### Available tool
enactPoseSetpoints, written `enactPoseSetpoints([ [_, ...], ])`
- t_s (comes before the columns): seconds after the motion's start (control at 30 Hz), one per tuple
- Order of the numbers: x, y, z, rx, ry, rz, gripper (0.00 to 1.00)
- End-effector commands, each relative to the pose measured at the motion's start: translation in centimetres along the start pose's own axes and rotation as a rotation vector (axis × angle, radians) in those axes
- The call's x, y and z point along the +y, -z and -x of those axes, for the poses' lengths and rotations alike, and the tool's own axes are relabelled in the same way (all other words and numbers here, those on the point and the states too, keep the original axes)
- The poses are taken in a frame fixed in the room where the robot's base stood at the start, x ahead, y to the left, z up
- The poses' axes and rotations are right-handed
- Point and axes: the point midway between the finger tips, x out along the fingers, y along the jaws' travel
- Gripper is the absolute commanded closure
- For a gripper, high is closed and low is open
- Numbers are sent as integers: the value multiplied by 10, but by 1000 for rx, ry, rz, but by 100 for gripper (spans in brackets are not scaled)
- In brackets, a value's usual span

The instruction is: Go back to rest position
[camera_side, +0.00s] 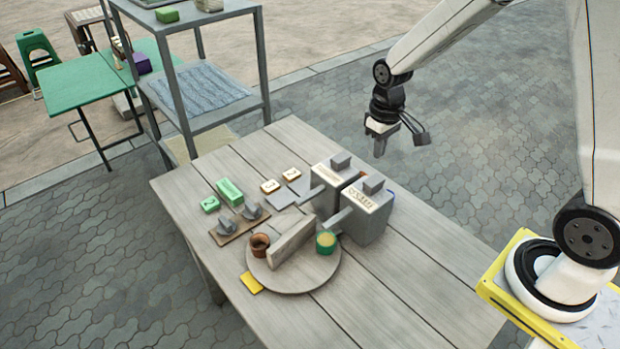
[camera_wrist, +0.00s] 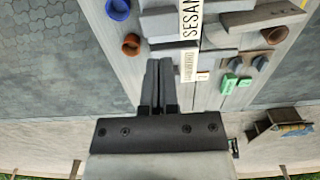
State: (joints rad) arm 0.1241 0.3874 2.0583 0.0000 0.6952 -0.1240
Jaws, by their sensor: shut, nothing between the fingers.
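My gripper (camera_side: 379,146) hangs in the air above the far right edge of the wooden table, apart from everything on it. In the wrist view my gripper (camera_wrist: 158,65) has its two fingers together with nothing between them. Two grey boxes with handles and labels stand on the table: the front box (camera_side: 364,222) and the one behind it (camera_side: 331,176). The front box's label (camera_wrist: 190,20) shows "SESA" letters in the wrist view. The clay mortar is not clearly identifiable; a brown clay cup (camera_side: 260,245) stands on a round board (camera_side: 293,278).
The round board also holds a pale block (camera_side: 292,243) and a green cup (camera_side: 326,242) with yellow contents. Green blocks (camera_side: 229,191), small white tiles (camera_side: 270,187) and a yellow piece (camera_side: 251,283) lie nearby. A metal shelf (camera_side: 262,62) stands behind. The table's right front is clear.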

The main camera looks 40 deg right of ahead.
Motion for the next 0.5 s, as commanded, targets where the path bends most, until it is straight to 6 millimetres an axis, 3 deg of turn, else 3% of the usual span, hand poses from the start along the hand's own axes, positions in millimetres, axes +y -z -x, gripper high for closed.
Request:
enactPoseSetpoints([
  [0.5, -2, -4, 4, 8, -1, 1, 100],
])
